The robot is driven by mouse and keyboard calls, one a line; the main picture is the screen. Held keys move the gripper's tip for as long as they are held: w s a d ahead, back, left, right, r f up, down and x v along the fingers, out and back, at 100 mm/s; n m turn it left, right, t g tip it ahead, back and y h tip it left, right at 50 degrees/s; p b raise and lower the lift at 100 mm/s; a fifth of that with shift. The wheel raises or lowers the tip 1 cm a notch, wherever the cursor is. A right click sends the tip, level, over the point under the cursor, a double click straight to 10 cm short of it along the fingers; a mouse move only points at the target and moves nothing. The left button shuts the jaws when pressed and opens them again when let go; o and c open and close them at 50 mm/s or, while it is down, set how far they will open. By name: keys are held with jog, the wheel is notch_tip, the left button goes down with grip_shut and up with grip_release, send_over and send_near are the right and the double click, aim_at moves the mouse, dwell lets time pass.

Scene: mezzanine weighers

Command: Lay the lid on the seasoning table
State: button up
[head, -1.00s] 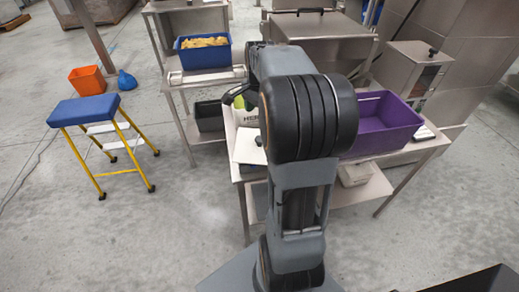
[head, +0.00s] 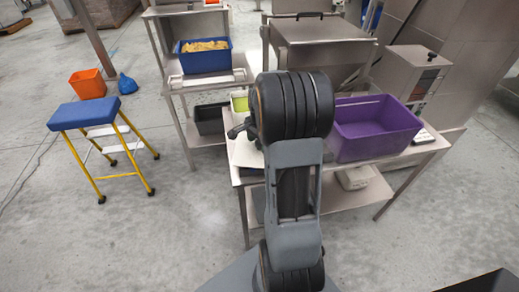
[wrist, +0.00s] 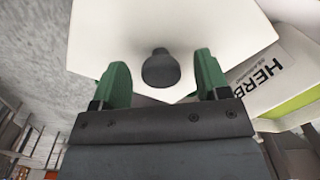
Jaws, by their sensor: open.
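A white lid (wrist: 160,25) with a dark round knob (wrist: 161,68) fills the upper middle of the wrist view. My gripper (wrist: 161,62) is open, with one green finger on each side of the knob and a gap at both sides. In the head view, part of a white slab, seemingly the lid (head: 246,154), shows at the left end of a steel table (head: 405,158). My arm hides most of it there, and I cannot tell what lies under it. I cannot tell for certain that this is the seasoning table.
A white and lime container lettered "HERB" (wrist: 262,78) is close on the right in the wrist view. A purple tub (head: 375,130) takes the table's right part. A blue tub (head: 205,60) stands on another bench. A blue-topped step stool (head: 85,112) stands left; floor between is clear.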

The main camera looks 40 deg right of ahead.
jog(key=shift+f, duration=0.6)
jog(key=shift+c, duration=0.2)
jog(key=c, duration=1.1)
jog(key=shift+r, duration=0.1)
